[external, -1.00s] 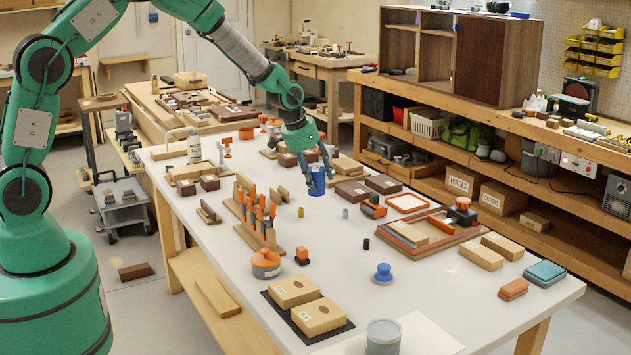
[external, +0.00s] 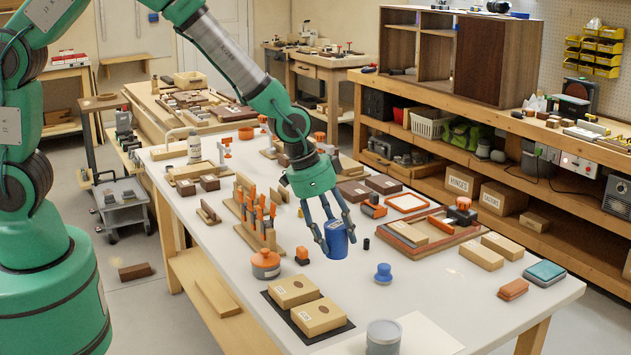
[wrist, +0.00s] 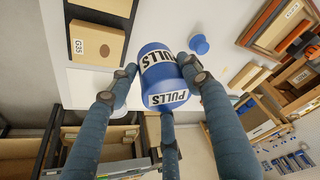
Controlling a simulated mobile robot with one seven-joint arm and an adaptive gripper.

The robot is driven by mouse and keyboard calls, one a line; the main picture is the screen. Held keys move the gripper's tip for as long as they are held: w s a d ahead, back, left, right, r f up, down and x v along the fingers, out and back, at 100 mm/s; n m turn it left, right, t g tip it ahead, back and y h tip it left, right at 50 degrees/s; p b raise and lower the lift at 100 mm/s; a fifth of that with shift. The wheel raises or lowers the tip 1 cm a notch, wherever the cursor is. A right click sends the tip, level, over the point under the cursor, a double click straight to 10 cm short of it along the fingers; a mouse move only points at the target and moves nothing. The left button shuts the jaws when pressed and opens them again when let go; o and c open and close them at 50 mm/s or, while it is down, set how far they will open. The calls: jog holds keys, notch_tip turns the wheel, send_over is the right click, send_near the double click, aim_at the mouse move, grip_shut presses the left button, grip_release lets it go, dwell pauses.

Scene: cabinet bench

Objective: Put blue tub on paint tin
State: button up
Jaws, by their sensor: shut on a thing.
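The blue tub (external: 337,243) is held in the air above the white table, a little tilted, between the fingers of my gripper (external: 335,237). In the wrist view the tub (wrist: 160,72) shows labels reading PULLS, with the fingers of my gripper (wrist: 157,68) around it. The paint tin is most likely the grey lidded tin (external: 383,338) at the table's near edge, standing upright on a white sheet. My gripper is up and back from this tin, with clear space between the tub and the tin.
A blue knob-like piece (external: 383,273) stands on the table between tub and tin. Cardboard boxes (external: 318,316) lie on a black mat left of the tin. An orange-lidded pot (external: 265,264) and a clamp rack (external: 256,225) stand further left. The table right of the tin is clear.

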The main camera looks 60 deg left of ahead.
jog(key=s+d+m+h, duration=0.1)
jog(key=s+d+m, duration=0.3)
jog(key=s+d, duration=0.9)
jog(key=s, duration=0.2)
jog(key=shift+s+d+g+p, duration=0.3)
jog(key=shift+s+g, duration=0.1)
jog(key=b, duration=0.2)
send_over(383, 330)
jog(key=shift+s+a+f, duration=0.25)
jog(key=shift+s+f, duration=0.05)
jog(key=shift+f, duration=0.35)
jog(key=shift+w+d, duration=0.25)
jog(key=shift+w, duration=0.1)
jog(key=shift+f+b, duration=0.4)
jog(key=shift+f, duration=1.4)
jog(key=shift+f, duration=0.15)
